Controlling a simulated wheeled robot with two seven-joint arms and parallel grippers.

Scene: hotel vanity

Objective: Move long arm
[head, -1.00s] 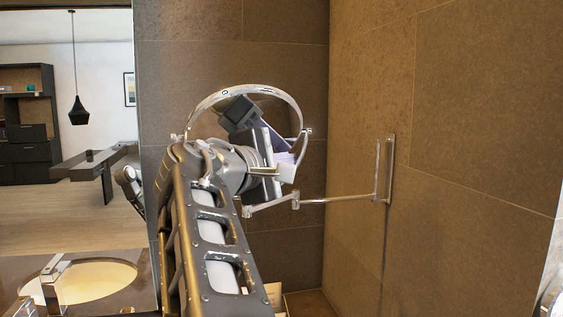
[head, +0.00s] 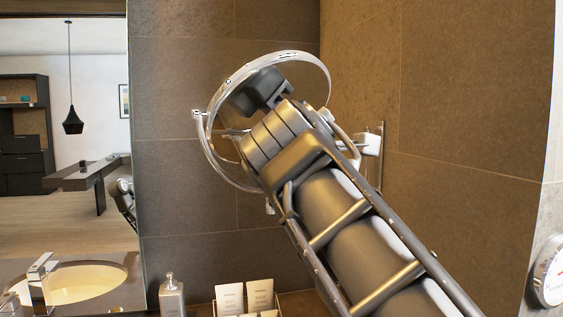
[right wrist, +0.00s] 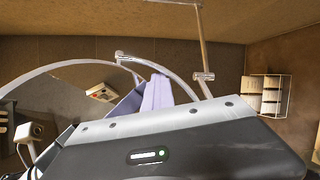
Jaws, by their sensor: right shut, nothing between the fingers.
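The round chrome-rimmed mirror (head: 216,98) is in the middle of the head view, tilted, partly behind my right arm. Its wall mount (head: 380,172) shows on the right-hand tiled wall. The long arm between them is mostly hidden in the head view. In the right wrist view a long chrome bar (right wrist: 203,35) comes down from the top to a joint, beside the mirror rim (right wrist: 62,66). My right gripper (right wrist: 155,92), with lavender fingers, is shut and empty near the rim and bar; I cannot tell if it touches either. My left gripper is not in view.
A soap dispenser (head: 171,296) and a holder with white packets (head: 246,299) stand on the counter below. A basin (head: 88,284) with a tap is at lower left. A round dial-like object (head: 549,272) is at the right edge. Tiled walls close the back and right.

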